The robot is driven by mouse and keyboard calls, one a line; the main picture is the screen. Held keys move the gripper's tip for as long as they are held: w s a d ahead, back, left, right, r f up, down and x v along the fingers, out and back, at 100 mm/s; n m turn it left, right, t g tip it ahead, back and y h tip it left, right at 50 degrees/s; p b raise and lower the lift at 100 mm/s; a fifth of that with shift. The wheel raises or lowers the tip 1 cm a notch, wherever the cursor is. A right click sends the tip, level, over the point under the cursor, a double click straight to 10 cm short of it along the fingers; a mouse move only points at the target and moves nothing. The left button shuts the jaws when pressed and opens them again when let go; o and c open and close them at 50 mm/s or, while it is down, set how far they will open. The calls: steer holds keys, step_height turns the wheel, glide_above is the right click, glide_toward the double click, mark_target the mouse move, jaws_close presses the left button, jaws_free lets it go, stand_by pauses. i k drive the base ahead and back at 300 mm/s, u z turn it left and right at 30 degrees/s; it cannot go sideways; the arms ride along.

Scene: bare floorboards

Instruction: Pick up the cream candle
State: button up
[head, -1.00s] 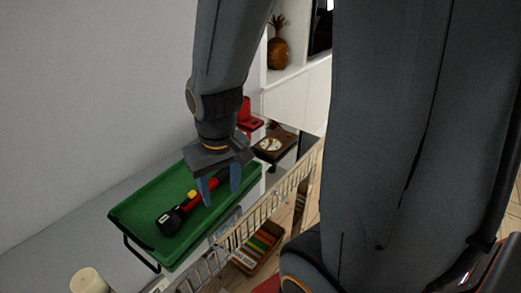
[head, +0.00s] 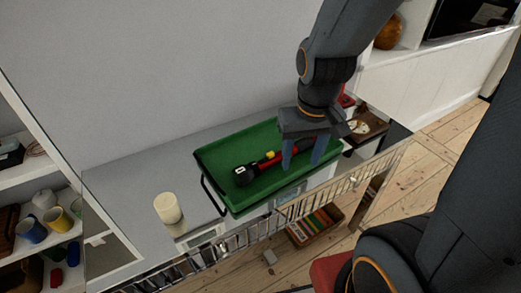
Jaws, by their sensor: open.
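The cream candle (head: 168,207) stands upright on the grey top of a long cabinet (head: 135,185), left of a green tray. My gripper (head: 301,163) is open, pointing down over the right part of the tray, well to the right of the candle. Nothing is between its blue fingers that I can make out. The candle is fully in view and apart from the tray and my gripper.
The green tray (head: 207,160) with dark handles holds a red and black flashlight (head: 262,165). A rail (head: 250,232) runs along the cabinet's front. Shelves with mugs (head: 32,230) stand at the left.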

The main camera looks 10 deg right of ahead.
mark_target(166, 204)
steer(key=k, duration=1)
steer(key=z, duration=0.8)
steer(key=i, duration=1.2)
steer(key=u, duration=3.15)
